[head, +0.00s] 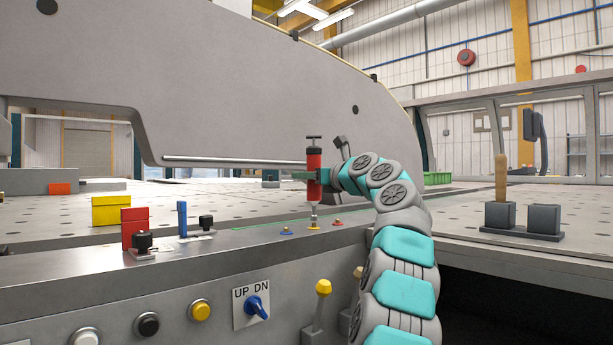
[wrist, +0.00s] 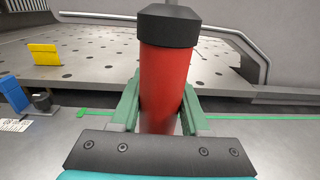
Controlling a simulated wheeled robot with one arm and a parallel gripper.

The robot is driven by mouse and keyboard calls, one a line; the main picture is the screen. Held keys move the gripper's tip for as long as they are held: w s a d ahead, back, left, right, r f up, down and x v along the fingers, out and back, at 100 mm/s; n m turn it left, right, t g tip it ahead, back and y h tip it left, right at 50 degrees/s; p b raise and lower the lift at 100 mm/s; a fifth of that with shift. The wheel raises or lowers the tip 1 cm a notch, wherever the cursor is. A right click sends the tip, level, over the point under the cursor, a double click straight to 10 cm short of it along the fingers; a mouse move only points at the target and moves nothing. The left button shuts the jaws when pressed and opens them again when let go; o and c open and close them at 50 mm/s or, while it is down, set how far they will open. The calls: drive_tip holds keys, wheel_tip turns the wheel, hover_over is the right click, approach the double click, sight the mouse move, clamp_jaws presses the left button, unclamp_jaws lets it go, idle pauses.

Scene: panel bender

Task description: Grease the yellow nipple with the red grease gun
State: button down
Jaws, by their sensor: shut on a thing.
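The red grease gun (head: 314,188) stands upright, with a black T-handle on top and a pale nozzle at its bottom. My gripper (head: 304,176) is shut around its barrel. In the wrist view, the gun's red barrel (wrist: 168,85) sits between the green fingers of my gripper (wrist: 162,105), with its black cap at the top. The yellow nipple (head: 313,228) is on the grey ledge directly below the nozzle. The nozzle tip meets it in the picture; I cannot tell whether they touch. The wrist view hides the nozzle and nipple.
A blue nipple (head: 286,233) lies to the left and a red nipple (head: 337,223) to the right. Red (head: 134,225) and yellow (head: 111,209) blocks stand further left. A control panel with an UP/DN knob (head: 257,307) and levers (head: 322,290) is in front.

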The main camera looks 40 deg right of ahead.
drive_tip(key=shift+d+f, duration=0.1)
drive_tip(key=shift+f, duration=0.25)
idle(0.8)
wheel_tip(320, 180, up, 7)
drive_tip(key=p, duration=0.7)
idle(0.7)
idle(0.5)
drive_tip(key=shift+s+f+b, duration=0.1)
drive_tip(key=shift+f+b, duration=1.55)
drive_tip(key=shift+f, duration=1.85)
